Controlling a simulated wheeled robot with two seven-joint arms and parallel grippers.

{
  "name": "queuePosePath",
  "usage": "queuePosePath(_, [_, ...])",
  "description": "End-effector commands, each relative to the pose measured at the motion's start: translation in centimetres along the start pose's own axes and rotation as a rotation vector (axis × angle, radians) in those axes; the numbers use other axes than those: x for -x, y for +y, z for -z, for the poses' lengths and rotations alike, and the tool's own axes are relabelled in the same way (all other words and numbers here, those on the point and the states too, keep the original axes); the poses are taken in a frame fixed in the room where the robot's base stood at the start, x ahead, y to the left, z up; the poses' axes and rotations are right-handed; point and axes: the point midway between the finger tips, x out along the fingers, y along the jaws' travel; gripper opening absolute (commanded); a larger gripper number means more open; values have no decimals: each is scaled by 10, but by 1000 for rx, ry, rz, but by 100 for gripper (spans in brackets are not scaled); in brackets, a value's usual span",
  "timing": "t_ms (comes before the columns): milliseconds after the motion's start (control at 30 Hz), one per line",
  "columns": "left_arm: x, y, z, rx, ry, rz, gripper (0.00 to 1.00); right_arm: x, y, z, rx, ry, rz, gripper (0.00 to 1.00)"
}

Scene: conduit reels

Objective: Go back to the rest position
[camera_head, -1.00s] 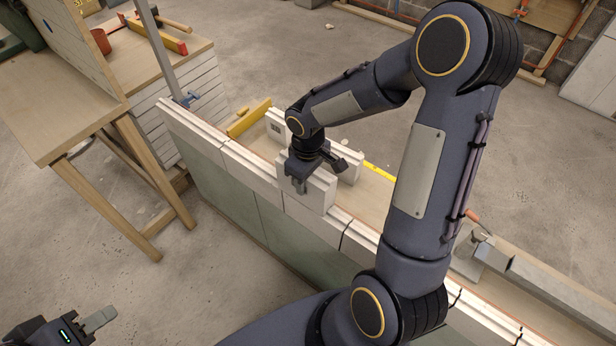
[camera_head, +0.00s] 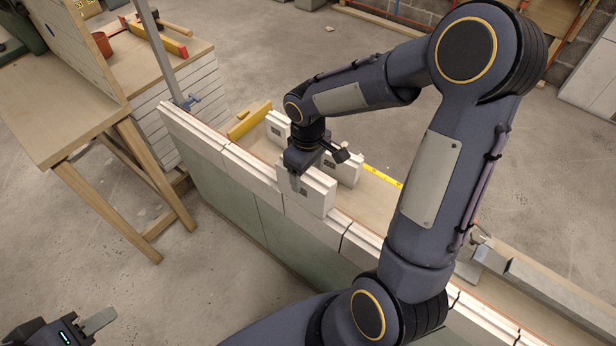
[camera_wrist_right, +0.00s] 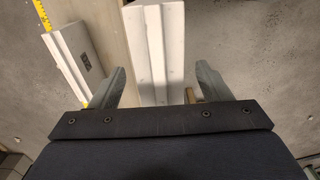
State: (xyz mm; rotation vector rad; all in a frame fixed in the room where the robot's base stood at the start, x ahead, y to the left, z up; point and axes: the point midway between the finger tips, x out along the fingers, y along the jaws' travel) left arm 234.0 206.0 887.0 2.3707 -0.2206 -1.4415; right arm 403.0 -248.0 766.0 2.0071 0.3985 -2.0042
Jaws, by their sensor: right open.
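My right gripper (camera_head: 297,180) is just above a white block (camera_head: 318,198) that stands upright on top of the long low wall (camera_head: 262,172). In the right wrist view, the right gripper's two fingers (camera_wrist_right: 158,86) are spread wide. The white block (camera_wrist_right: 152,45) lies between them in that picture, with a gap on each side, so the gripper is open and empty. My left gripper (camera_head: 97,322) shows only partly at the bottom left corner, over bare floor. Its jaw opening cannot be made out.
More white blocks (camera_head: 284,130) stand behind, by a yellow level (camera_head: 250,120). A yellow measuring tape (camera_head: 382,175) lies along the wall's inner board. A wooden workbench (camera_head: 60,120) with a clamp pole (camera_head: 162,50) stands at the left. The floor in front is clear.

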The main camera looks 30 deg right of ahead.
Motion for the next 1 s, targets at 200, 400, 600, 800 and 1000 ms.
queuePosePath(200, [5, 2, 2, 0, 0, 0, 36, 30, 0, 0, -1, 2, -1, 71])
queuePosePath(400, [5, 2, 3, 0, 0, 0, 36, 34, 0, 0, 1, 0, 0, 71])
queuePosePath(600, [12, 5, 6, 0, 0, 0, 36, 52, -2, -8, -27, 24, 4, 71])
queuePosePath(800, [38, 18, 19, 0, 0, 0, 36, 130, -22, -51, -179, 159, 43, 71])
queuePosePath(1000, [66, 30, 34, 0, 0, 0, 36, 193, -60, -103, -364, 343, 136, 71])
